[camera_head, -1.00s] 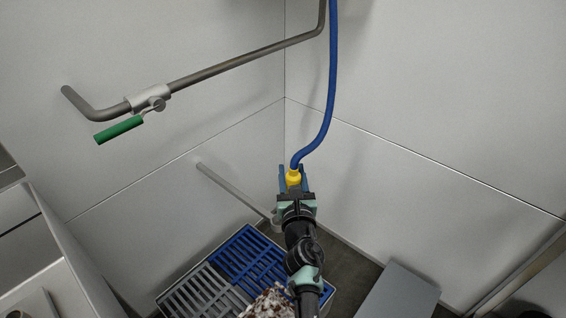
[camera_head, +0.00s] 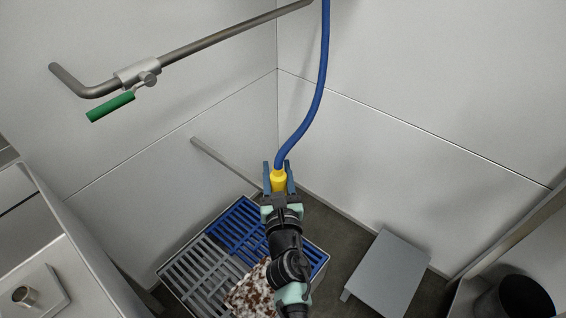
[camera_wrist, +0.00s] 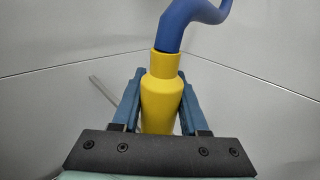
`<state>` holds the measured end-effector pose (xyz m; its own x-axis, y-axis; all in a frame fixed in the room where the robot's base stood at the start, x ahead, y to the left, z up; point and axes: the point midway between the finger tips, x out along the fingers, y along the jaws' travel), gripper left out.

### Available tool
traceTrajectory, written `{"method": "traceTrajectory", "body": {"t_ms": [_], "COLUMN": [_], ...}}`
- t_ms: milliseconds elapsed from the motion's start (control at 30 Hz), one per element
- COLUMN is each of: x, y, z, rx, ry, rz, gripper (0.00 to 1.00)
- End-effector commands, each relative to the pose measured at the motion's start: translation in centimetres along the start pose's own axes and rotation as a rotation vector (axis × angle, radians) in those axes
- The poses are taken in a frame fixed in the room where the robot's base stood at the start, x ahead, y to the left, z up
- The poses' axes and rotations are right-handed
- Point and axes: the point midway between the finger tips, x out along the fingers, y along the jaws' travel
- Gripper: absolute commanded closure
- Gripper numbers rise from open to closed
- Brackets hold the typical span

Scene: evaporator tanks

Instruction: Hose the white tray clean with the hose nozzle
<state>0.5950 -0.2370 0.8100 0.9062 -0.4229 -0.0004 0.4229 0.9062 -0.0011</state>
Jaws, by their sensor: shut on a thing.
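My gripper (camera_head: 279,178) is shut on the yellow hose nozzle (camera_head: 278,182), with one blue finger on each side of it. The nozzle also fills the middle of the wrist view (camera_wrist: 161,105), where the blue hose (camera_wrist: 178,22) leaves its far end. In the head view the hose (camera_head: 318,95) hangs down from the top edge to the nozzle. The white tray (camera_head: 252,290) lies low in the picture on the grating, left of my arm. It is covered with brown specks, and my arm hides part of it.
A floor grating, part blue (camera_head: 232,232) and part grey (camera_head: 195,272), lies under the tray. A pipe with a green-handled valve (camera_head: 110,106) runs along the left wall. A grey slab (camera_head: 390,272) stands at right, and a dark round bin (camera_head: 515,298) is at the lower right.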

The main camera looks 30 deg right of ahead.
Motion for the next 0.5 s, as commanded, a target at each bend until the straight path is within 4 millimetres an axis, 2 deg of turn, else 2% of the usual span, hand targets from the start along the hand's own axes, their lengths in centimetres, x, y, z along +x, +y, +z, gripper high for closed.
{"method": "traceTrajectory", "body": {"t_ms": [500], "x": [-4.3], "y": [2.9], "z": [0.0], "rx": [0.0], "ry": [-0.004], "rz": [0.002], "gripper": [1.0]}}
